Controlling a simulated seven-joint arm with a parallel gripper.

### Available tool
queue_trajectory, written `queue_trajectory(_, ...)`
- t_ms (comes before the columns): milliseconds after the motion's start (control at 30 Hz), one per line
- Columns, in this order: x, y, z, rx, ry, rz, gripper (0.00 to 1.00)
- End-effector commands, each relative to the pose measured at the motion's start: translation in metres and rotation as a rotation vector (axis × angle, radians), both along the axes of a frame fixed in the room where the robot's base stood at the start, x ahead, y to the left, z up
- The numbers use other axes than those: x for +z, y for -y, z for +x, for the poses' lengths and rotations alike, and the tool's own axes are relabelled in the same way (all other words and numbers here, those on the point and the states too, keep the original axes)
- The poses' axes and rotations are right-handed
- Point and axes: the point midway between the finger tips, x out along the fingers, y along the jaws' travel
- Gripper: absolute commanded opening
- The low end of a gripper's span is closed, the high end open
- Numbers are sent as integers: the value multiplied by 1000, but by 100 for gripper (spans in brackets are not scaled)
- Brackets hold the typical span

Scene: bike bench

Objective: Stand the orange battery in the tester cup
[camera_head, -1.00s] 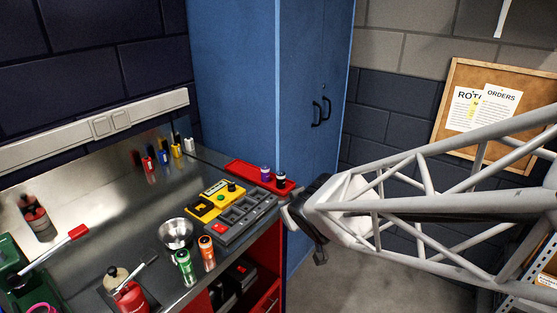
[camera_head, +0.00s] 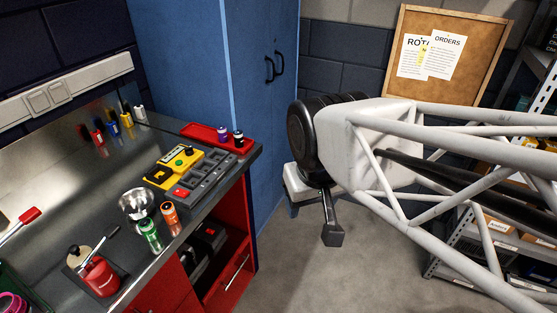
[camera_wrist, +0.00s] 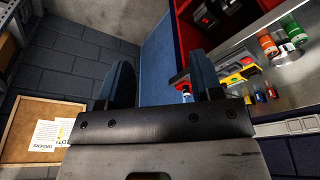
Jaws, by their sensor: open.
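The orange battery (camera_head: 171,219) stands upright on the metal bench near its front edge, beside the green battery (camera_head: 150,235). In the wrist view the orange battery (camera_wrist: 268,44) shows at the upper right. The yellow tester (camera_head: 180,165) lies farther back on the bench; a dark square opening (camera_head: 158,175), perhaps its cup, shows at its near left. I cannot see inside it. My gripper (camera_wrist: 163,75) is open and empty, with its two dark fingers apart. In the head view it is right of the bench, over the floor, well away from the battery.
A grey charger (camera_head: 207,178) with bays lies right of the tester. A red tray (camera_head: 205,134) behind holds two batteries. A metal bowl (camera_head: 137,203) stands close left of the orange battery. The blue cabinet (camera_head: 255,90) rises behind.

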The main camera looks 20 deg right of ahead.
Motion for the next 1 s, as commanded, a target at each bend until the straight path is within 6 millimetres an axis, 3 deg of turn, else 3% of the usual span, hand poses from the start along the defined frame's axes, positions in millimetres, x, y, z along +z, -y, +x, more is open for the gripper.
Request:
queue_trajectory(167, 0, 0, 0, 0, 1, -1, 64)
queue_trajectory(567, 1, -2, 5, 26, -2, -5, 64)
queue_trajectory(767, 2, -15, 28, 162, -22, -26, 64)
queue_trajectory(1000, 0, -52, 79, 480, -63, -72, 64)
